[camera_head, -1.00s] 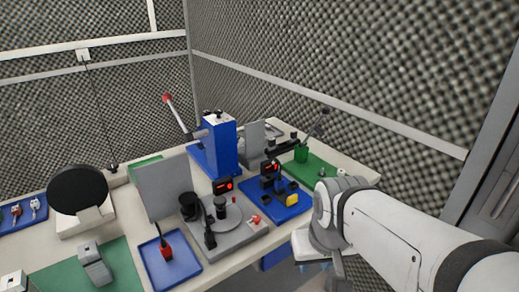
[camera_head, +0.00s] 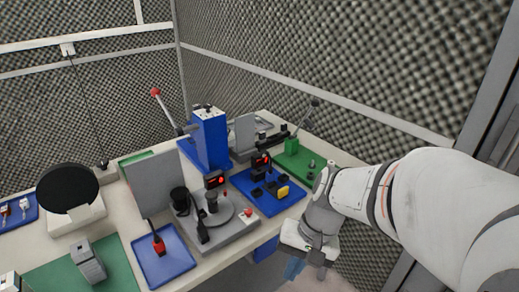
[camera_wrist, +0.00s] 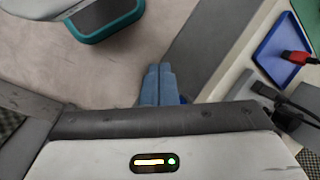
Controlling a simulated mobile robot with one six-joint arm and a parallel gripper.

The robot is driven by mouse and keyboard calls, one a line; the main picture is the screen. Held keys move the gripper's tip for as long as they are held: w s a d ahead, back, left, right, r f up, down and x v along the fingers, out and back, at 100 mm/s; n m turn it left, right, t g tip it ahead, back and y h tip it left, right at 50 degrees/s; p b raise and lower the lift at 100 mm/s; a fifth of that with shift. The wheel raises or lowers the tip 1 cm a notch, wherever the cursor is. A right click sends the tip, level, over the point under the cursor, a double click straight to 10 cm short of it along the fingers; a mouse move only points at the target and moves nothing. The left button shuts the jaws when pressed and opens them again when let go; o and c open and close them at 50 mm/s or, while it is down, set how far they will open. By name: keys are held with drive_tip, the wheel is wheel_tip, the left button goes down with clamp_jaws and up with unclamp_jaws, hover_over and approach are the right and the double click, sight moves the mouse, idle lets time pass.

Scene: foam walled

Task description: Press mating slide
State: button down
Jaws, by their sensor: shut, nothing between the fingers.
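My gripper (camera_head: 293,268) hangs in front of the bench's near edge, apart from the fixtures. Its blue fingers are together and empty; they show closed in the wrist view (camera_wrist: 157,85). I cannot tell for sure which part is the mating slide. A green-based fixture (camera_head: 318,178) with a dark lever arm stands at the bench's right end. To its left is a blue-based fixture (camera_head: 252,203) with dark blocks, a yellow block (camera_head: 283,191) and a small display. A grey fixture (camera_head: 238,232) with a round plate and a red button (camera_head: 248,212) stands further left.
A blue press (camera_head: 211,140) with a red-knobbed lever stands behind. A blue tray (camera_head: 180,262) holds a red-and-black part; a tray with a red connector shows in the wrist view (camera_wrist: 285,50). A teal-rimmed bin (camera_wrist: 105,20) lies below. Foam walls enclose the bench.

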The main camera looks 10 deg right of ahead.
sight(284, 192)
drive_tip(key=w+f+m+t+y+p, duration=0.2)
drive_tip(key=w+m+t+y, duration=0.3)
drive_tip(key=w+m+y, duration=0.65)
drive_tip(key=w+d+f+m+t+h+p, duration=0.1)
drive_tip(key=w+d+f+m+t+h, duration=0.1)
drive_tip(key=d+m+t, duration=0.3)
drive_tip(key=w+d+f+m+t+h, duration=0.3)
drive_tip(key=d+m+t, duration=0.3)
drive_tip(key=d+m, duration=0.3)
drive_tip(key=shift+f+m+h+p, duration=0.35)
drive_tip(key=shift+f+h, duration=0.1)
drive_tip(key=shift+h, duration=0.2)
drive_tip(key=shift+w, duration=0.1)
drive_tip(key=p+x, duration=0.2)
drive_tip(key=x, duration=0.5)
drive_tip(key=p+x, duration=0.1)
drive_tip(key=x, duration=0.5)
drive_tip(key=shift+w+a+r+p, duration=0.1)
drive_tip(key=shift+w+r+p, duration=0.1)
drive_tip(key=shift+w+p, duration=0.2)
